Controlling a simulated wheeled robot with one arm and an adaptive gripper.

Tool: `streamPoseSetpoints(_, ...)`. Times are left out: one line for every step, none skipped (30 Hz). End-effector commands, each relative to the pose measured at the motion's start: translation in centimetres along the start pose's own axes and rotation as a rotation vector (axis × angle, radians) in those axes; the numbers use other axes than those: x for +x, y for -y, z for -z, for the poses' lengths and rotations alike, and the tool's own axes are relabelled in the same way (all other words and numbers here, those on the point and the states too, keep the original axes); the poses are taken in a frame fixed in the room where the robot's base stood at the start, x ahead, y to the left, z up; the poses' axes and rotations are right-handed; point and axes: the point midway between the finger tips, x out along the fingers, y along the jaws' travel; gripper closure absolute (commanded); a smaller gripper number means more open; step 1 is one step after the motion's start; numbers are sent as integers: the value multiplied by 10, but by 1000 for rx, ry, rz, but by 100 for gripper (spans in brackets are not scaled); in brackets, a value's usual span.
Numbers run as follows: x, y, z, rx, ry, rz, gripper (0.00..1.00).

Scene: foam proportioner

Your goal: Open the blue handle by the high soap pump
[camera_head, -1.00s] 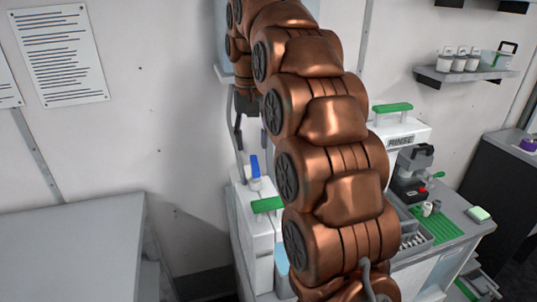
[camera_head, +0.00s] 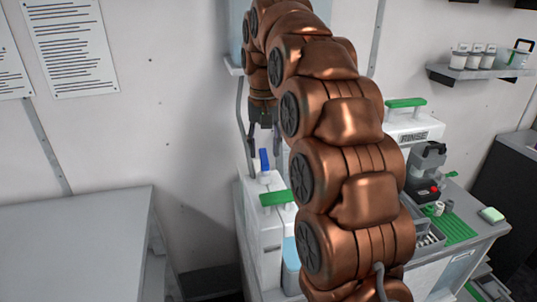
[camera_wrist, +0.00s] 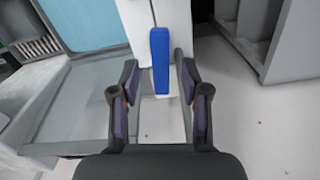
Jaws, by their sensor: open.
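The blue handle (camera_head: 264,160) stands upright on top of the white dispenser unit (camera_head: 262,230), left of my arm in the head view. In the wrist view the blue handle (camera_wrist: 160,60) lies ahead, between the lines of my two fingers. My gripper (camera_head: 263,143) points down just above the handle in the head view. In the wrist view my gripper (camera_wrist: 158,75) is open, with one finger on each side of the handle's lower part. I cannot tell whether either finger touches it. The pump itself is mostly hidden behind my arm.
A green handle (camera_head: 277,198) sits on the same unit, just in front of the blue one. Another green handle (camera_head: 405,103) tops the rinse unit at right. A grey table (camera_head: 75,240) stands at left. The wall is close behind.

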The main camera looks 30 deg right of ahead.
Motion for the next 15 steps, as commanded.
streamPoseSetpoints(3,0,-1,0,4,-1,54)
streamPoseSetpoints(5,0,0,0,2,0,54)
streamPoseSetpoints(8,0,0,0,0,0,54)
streamPoseSetpoints(10,0,0,0,0,0,54)
streamPoseSetpoints(12,0,0,0,0,0,54)
streamPoseSetpoints(15,0,0,0,2,0,54)
streamPoseSetpoints(17,0,0,0,2,0,54)
streamPoseSetpoints(18,0,0,0,2,0,54)
streamPoseSetpoints(20,0,0,0,2,0,54)
streamPoseSetpoints(21,0,0,0,1,0,54)
streamPoseSetpoints(21,0,0,0,0,0,54)
streamPoseSetpoints(22,0,0,0,-1,0,54)
streamPoseSetpoints(22,0,0,0,-1,0,54)
streamPoseSetpoints(22,0,1,0,-2,0,54)
streamPoseSetpoints(22,0,1,0,-2,0,54)
